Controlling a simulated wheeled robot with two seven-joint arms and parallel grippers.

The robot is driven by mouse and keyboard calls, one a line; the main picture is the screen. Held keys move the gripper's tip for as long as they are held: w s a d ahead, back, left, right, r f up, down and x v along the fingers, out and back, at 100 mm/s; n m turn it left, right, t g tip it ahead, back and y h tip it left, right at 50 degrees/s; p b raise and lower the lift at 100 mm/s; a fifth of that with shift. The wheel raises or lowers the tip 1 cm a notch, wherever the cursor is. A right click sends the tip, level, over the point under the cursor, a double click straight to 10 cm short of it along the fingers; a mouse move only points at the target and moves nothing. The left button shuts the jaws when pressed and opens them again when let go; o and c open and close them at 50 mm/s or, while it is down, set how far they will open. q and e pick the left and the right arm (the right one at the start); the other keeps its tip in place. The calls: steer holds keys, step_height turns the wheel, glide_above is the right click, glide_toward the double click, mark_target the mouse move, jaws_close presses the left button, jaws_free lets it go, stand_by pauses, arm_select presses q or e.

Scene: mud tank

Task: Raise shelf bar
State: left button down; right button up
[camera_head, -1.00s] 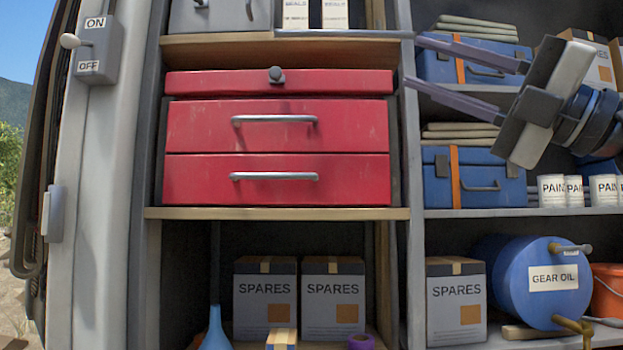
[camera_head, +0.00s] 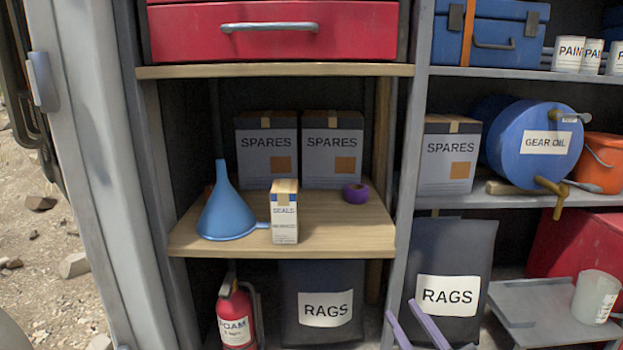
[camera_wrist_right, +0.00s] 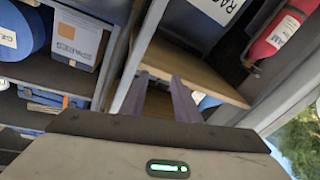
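My right gripper (camera_head: 404,310) shows at the bottom edge of the head view, its two purple fingers apart and pointing up in front of the grey rags bag (camera_head: 447,295). In the right wrist view its fingers (camera_wrist_right: 164,78) stand apart with nothing held between them, in front of the wooden shelf (camera_wrist_right: 200,72). That shelf (camera_head: 335,238) also shows in the head view. I cannot make out a separate shelf bar in either current view. My left gripper is not in view.
On the wooden shelf stand a blue funnel (camera_head: 227,212), a seals box (camera_head: 284,218), purple tape (camera_head: 355,193) and two spares boxes (camera_head: 265,145). Below are a fire extinguisher (camera_head: 236,318) and another rags bag (camera_head: 325,298). A grey upright (camera_head: 408,165) divides the bays.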

steer(key=s+a+f+m+g+h+p, duration=0.1)
steer(key=s+f+m+g, duration=0.3)
steer(key=s+f, duration=2.2)
steer(key=s+a+g+h, duration=0.1)
steer(key=g, duration=0.4)
steer(key=shift+s+g+p, duration=0.35)
steer(key=shift+g+p, duration=0.05)
